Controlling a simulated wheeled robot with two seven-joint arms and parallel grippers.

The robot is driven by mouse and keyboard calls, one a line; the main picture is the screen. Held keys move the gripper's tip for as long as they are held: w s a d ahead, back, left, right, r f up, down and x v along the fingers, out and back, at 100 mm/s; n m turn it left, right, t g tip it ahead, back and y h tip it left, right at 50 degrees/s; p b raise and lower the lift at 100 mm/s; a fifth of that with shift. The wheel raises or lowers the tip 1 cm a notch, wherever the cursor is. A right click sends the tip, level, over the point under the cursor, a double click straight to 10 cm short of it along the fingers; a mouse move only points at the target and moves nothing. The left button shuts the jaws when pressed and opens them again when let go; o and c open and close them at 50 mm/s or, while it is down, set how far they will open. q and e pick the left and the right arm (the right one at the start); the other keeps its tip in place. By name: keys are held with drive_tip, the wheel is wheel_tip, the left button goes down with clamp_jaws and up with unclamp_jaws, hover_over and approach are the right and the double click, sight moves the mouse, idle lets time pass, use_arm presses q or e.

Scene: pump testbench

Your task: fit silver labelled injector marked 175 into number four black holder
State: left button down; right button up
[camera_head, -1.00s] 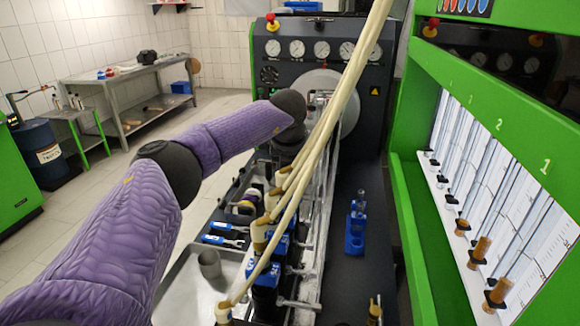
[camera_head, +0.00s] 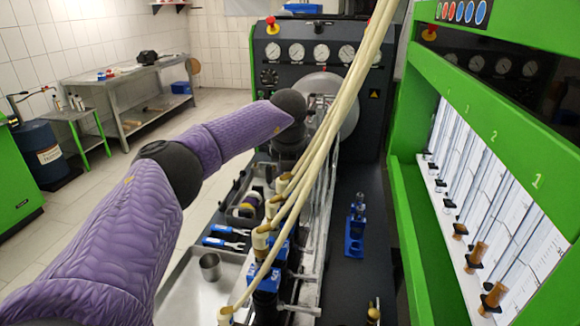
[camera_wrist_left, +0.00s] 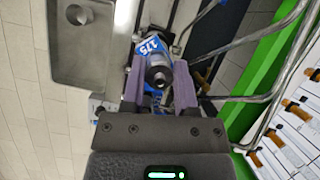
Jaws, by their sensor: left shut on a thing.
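My left gripper (camera_wrist_left: 159,84) is shut on an injector (camera_wrist_left: 158,70) in the left wrist view. The injector has a dark round end facing the camera and a blue label reading 175 beside it. In the head view, the forearm hides this gripper and the injector. Black holders (camera_head: 265,302) with blue parts stand in a row along the bench rail, under pale hoses. I cannot read which one is number four. Whether the held injector touches a holder is hidden. My right gripper is in neither view.
Pale hoses (camera_head: 338,110) hang across the row. A metal tray (camera_head: 180,300) with a metal cup (camera_head: 209,267) lies left of it. A blue stand (camera_head: 355,240) is on the dark surface at right, beside the green frame (camera_head: 412,235).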

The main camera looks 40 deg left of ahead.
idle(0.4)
use_arm(q)
drive_tip(key=shift+f+b, duration=0.3)
drive_tip(key=shift+f, duration=0.45)
drive_tip(key=c, duration=0.7)
unclamp_jaws()
drive_tip(key=shift+o, duration=0.2)
drive_tip(key=p+v, duration=0.8)
drive_tip(key=v, duration=0.3)
